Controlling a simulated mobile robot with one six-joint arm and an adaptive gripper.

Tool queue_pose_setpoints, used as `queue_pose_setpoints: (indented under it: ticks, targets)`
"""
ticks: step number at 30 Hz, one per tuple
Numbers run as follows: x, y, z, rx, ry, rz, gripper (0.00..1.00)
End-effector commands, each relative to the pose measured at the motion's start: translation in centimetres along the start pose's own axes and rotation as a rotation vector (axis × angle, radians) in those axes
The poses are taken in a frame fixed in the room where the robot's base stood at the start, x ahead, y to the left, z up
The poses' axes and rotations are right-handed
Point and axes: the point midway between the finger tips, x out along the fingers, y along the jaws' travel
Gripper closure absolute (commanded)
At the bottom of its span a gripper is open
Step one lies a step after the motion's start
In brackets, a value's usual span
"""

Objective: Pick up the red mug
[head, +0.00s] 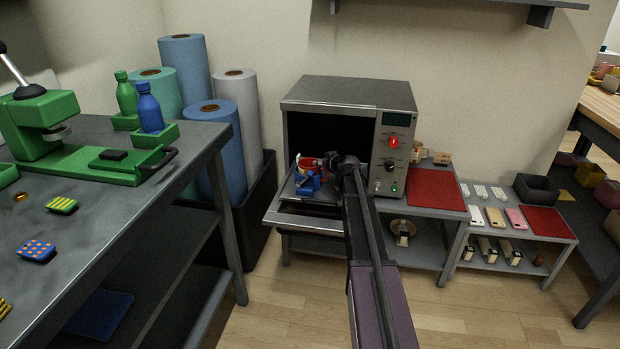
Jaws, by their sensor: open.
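The red mug (309,163) is in the mouth of the grey oven-like machine (345,92), on its pulled-out tray (310,221). A blue piece (307,184) is against the mug's front and hides part of it; I cannot tell whether it is a clamp or something else. My gripper (334,168) is at the mug's right side, with my arm reaching in from below. Its jaws are open. The fingertips are small and dark, so I cannot tell whether they are around the mug or only beside it.
The machine's right panel has a red knob (393,142). A red mat (436,189) lies to its right. Rolls of blue material (214,140) stand left of the machine. A dark workbench (110,235) with a green press (42,122) fills the left. A wall shelf (440,4) hangs above.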

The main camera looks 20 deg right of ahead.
Motion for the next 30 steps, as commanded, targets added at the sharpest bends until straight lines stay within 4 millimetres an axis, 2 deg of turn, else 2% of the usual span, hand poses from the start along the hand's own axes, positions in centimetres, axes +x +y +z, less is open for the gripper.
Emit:
queue_pose_setpoints:
  ticks: [3, 9, 26, 27, 30]
  targets:
    - [1.9, 0.1, 0.1, 0.0, 0.0, -0.001, 0.5]
    - [3.2, 0.0, 0.0, 0.001, 0.0, -0.001, 0.5]
    - [3.2, 0.0, -0.1, 0.001, 0.0, -0.001, 0.5]
    - [3.2, 0.0, -0.1, 0.001, 0.0, -0.001, 0.53]
    - [3.2, -0.1, -0.1, 0.001, 0.0, -0.002, 0.83]
